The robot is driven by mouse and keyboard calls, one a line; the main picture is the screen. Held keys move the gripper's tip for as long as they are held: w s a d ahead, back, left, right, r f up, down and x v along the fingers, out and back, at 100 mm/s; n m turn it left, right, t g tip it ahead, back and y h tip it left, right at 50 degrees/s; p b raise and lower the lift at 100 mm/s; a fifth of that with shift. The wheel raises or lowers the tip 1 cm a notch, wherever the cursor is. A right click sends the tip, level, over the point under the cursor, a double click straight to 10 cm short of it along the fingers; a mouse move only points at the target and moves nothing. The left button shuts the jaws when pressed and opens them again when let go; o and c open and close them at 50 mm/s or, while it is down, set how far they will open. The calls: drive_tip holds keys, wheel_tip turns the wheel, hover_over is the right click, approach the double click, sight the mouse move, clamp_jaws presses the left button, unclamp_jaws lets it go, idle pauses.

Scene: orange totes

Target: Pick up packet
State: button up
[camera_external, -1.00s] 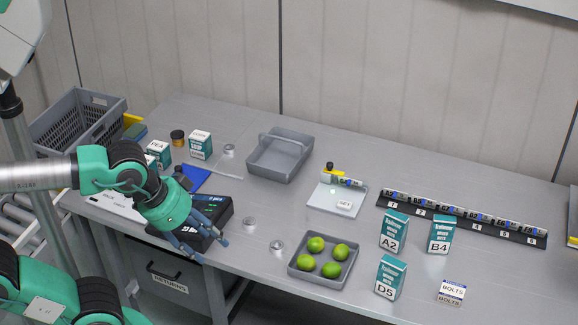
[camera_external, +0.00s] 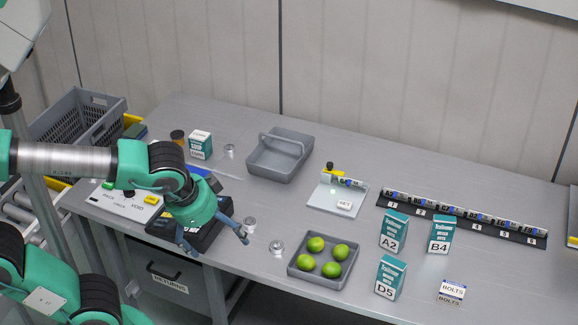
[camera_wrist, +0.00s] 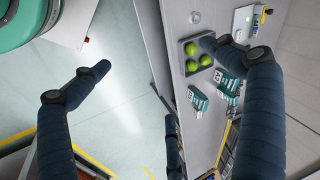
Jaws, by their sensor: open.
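My gripper (camera_external: 213,240) is open and empty at the table's front left, over the black device; its fingers spread wide in the wrist view (camera_wrist: 165,85). A small white-and-blue packet marked BOLTS (camera_external: 452,291) lies at the table's front right, well apart from my gripper. Three teal-and-white cartons stand upright near it: A2 (camera_external: 393,231), B4 (camera_external: 440,234) and D5 (camera_external: 390,277). In the wrist view, small teal-and-white cartons (camera_wrist: 198,98) show beyond the tray, partly behind a finger. I cannot tell which of these the task calls the packet.
A grey tray (camera_external: 294,274) holds several green limes. Small metal tins (camera_external: 277,247) sit left of it. A grey handled basket (camera_external: 259,163) stands at the back. A black rack (camera_external: 510,237) with several labelled items runs along the right. Bare table lies in the middle.

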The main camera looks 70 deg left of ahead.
drive_tip(key=w+a+f+m+y+p, duration=0.2)
drive_tip(key=w+a+f+m+y, duration=0.15)
drive_tip(key=w+m, duration=0.35)
drive_tip(key=m+t+y+p, duration=0.1)
drive_tip(key=m+t+p, duration=0.5)
drive_tip(key=m, duration=1.4)
approach(383, 275)
drive_tip(key=s+t+b, duration=0.2)
drive_tip(key=shift+d+f+y, duration=0.25)
drive_tip(key=shift+d, duration=0.1)
drive_tip(key=shift+w+g, duration=0.15)
drive_tip(key=shift+g, duration=0.15)
drive_tip(key=b+x, duration=0.1)
drive_tip(key=x, duration=0.6)
drive_tip(key=shift+w+a+f, duration=0.15)
drive_tip(key=shift+a+f, duration=0.05)
drive_tip(key=shift+w+a+f, duration=0.1)
drive_tip(key=shift+w+a, duration=0.1)
drive_tip(key=shift+w, duration=0.2)
